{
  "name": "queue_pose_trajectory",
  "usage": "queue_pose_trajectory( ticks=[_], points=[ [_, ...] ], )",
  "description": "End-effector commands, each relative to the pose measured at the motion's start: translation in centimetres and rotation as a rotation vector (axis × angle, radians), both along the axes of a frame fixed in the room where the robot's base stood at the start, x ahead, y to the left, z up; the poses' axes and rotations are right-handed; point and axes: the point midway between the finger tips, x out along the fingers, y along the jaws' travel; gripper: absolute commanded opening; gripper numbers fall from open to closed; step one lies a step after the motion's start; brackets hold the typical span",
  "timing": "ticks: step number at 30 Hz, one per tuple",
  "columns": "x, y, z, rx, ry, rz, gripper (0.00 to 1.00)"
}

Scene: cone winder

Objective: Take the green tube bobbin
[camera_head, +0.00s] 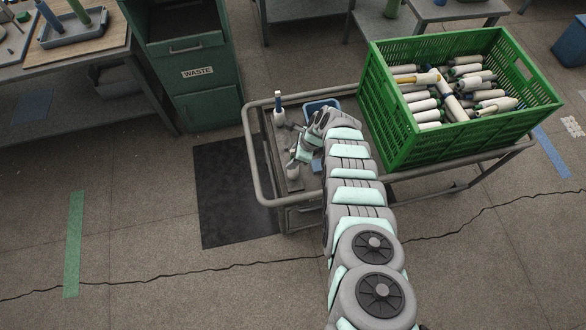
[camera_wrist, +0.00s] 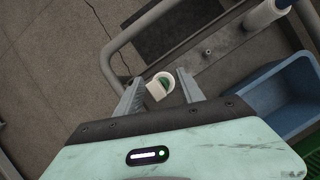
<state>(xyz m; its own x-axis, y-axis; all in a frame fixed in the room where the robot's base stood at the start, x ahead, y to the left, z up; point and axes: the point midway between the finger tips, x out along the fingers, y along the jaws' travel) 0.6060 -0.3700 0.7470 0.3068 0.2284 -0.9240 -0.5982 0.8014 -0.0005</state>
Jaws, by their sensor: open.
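The green tube bobbin (camera_wrist: 152,91), white yarn around a tube with green inside, stands on the cart and is seen nearly end-on in the wrist view. In the head view a white bobbin (camera_head: 293,171) shows just below my gripper, partly hidden by it. My gripper (camera_wrist: 160,76) is open, with one finger to each side of the bobbin in the wrist picture. Whether the fingers are level with it or above it, I cannot tell. No contact is visible.
A bobbin with a blue tube (camera_head: 279,113) stands farther back on the cart. A blue bin (camera_wrist: 278,99) is to the right. The cart's rail (camera_head: 256,160) runs along the left. A green crate (camera_head: 400,150) of several bobbins stands at right.

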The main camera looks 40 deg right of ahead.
Motion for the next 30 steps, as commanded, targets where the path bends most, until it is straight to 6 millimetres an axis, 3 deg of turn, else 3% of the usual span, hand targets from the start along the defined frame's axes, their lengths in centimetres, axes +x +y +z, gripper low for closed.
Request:
queue_pose_trajectory(
  ticks=[7, 23, 30],
  points=[
    [0.01, 0.01, 0.06, 0.0, 0.0, 0.0, 0.44],
    [-0.01, -0.01, 0.05, 0.0, 0.0, 0.0, 0.0],
    [-0.01, 0.0, 0.04, 0.0, 0.0, 0.0, 0.0]
  ],
)
